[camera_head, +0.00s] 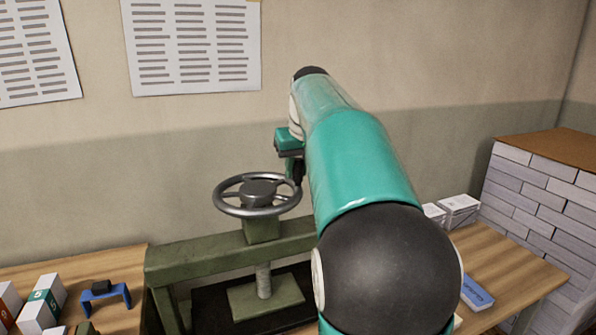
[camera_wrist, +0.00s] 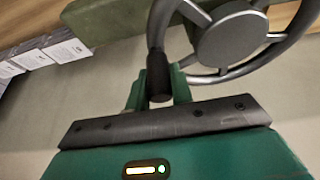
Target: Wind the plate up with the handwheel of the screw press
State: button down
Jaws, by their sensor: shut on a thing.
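The grey handwheel (camera_head: 229,210) sits on top of the green screw press (camera_head: 195,256). It also shows at the top of the wrist view (camera_wrist: 230,40). The press's threaded screw (camera_head: 263,281) runs down to a square green plate (camera_head: 243,301) low in the frame. My gripper (camera_head: 297,170) is at the wheel's right rim, its fingers partly hidden by my arm. In the wrist view my gripper (camera_wrist: 159,92) is shut on the wheel's dark upright handle (camera_wrist: 159,72), with a green finger on each side.
A blue-and-black object (camera_head: 106,296) and white-and-green boxes (camera_head: 43,302) lie on the left table. Small white packs (camera_head: 459,210) and a blue box (camera_head: 477,291) lie on the right table. A pale brick-like stack (camera_head: 540,190) stands far right. Printed sheets (camera_head: 193,45) hang on the wall.

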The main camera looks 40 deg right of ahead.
jog(key=w+n, duration=0.1)
jog(key=n, duration=0.1)
jog(key=w+n+y, duration=0.1)
jog(key=w+n, duration=0.1)
jog(key=shift+w+d+y, duration=0.2)
jog(key=shift+d+y, duration=0.1)
jog(key=shift+d, duration=0.1)
jog(key=shift+w+n, duration=0.25)
jog(key=shift+n, duration=0.05)
jog(key=shift+w+a, duration=0.15)
jog(key=shift+w, duration=0.3)
jog(key=c, duration=1.2)
grip_release()
jog(key=shift+w, duration=0.1)
jog(key=shift+c, duration=0.2)
jog(key=v, duration=1.4)
jog(key=shift+s, duration=0.25)
